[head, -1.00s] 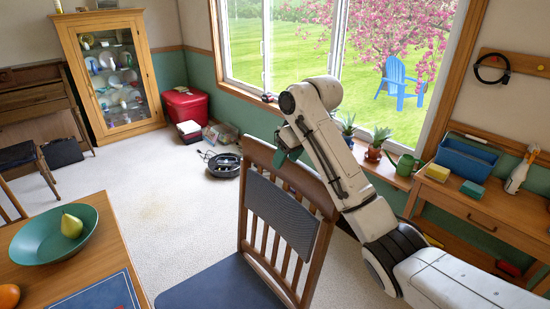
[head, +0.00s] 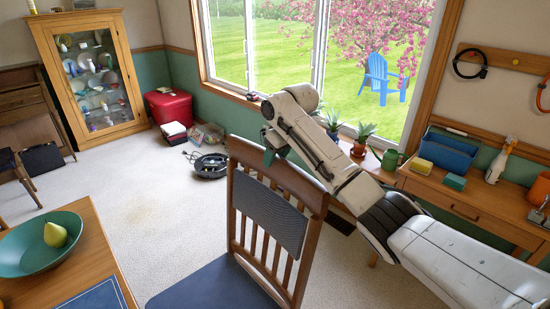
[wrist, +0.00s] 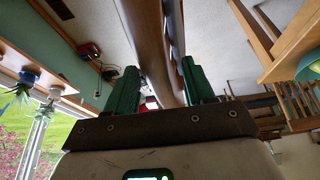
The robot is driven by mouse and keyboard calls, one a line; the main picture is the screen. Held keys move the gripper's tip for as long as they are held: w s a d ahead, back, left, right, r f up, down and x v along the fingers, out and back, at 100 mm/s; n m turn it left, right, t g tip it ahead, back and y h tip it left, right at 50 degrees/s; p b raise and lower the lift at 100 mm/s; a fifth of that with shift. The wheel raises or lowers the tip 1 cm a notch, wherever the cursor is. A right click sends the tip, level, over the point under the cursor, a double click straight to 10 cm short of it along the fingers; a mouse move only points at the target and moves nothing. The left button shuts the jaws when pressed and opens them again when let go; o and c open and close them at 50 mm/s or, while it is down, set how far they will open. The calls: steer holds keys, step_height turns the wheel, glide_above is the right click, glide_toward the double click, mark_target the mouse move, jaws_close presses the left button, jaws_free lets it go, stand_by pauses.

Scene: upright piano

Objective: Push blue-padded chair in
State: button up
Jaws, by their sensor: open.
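The blue-padded chair (head: 268,214) stands at the lower middle of the head view, with a brown wooden frame, a slatted back and a dark blue seat (head: 215,285). In the wrist view, my gripper's green fingers (wrist: 157,75) are open on either side of the chair's wooden rail (wrist: 145,40). Contact is unclear.
A green bowl (head: 22,258) with a pear (head: 55,234) sits on the table. A round black robot vacuum (head: 209,166) lies on the carpet beyond the chair. A wooden side desk (head: 455,197) stands at right. Open carpet (head: 130,195) lies between table and window wall.

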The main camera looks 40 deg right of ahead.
steer(key=shift+w+f, duration=0.25)
steer(key=shift+f, duration=0.3)
jaws_close()
